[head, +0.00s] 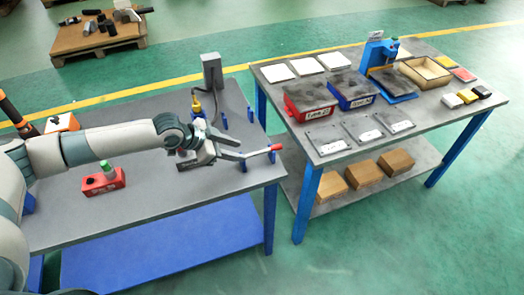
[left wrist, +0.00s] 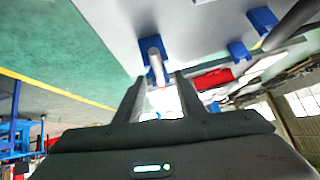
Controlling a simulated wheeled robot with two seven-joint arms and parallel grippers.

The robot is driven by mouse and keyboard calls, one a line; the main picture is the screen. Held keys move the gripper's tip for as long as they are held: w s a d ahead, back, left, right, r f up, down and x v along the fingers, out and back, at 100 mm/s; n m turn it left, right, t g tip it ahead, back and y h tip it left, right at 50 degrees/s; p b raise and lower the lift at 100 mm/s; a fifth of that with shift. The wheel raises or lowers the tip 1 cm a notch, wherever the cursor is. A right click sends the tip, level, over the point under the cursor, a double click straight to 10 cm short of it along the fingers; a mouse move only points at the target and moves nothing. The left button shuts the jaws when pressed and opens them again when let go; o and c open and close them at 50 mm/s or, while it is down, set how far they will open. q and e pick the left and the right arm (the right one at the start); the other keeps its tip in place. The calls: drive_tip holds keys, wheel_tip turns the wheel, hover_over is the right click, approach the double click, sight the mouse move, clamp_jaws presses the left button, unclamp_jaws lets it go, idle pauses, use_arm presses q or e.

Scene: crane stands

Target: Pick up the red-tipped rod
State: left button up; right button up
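The red-tipped rod (head: 258,153) is a thin grey rod with a red end, at the right edge of the near grey table in the head view. My left gripper (head: 238,149) reaches in from the left, at the grey end of the rod. In the left wrist view the two dark fingers of my left gripper (left wrist: 159,80) stand apart with a clear gap. A pale cylinder in a blue bracket (left wrist: 158,73) shows just past the fingertips there; I cannot tell whether it is the rod. Contact with the rod is unclear. My right gripper is not in view.
A grey upright post (head: 212,75) and blue brackets (head: 250,114) stand on the near table (head: 140,212). A red block with a green knob (head: 103,182) sits at left. A second table (head: 420,112) with red and blue bins is to the right, across a floor gap.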

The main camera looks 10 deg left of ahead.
sight(250, 154)
use_arm(q)
drive_tip(key=shift+w+d+f+p, duration=0.15)
drive_tip(key=shift+d+p, duration=0.15)
drive_tip(key=shift+d, duration=0.1)
drive_tip(key=p+x, duration=0.1)
drive_tip(key=x, duration=0.2)
drive_tip(key=shift+w+d+f, duration=0.1)
drive_tip(key=shift+d+f, duration=0.05)
drive_tip(key=shift+f, duration=0.2)
drive_tip(key=shift+r, duration=0.1)
clamp_jaws()
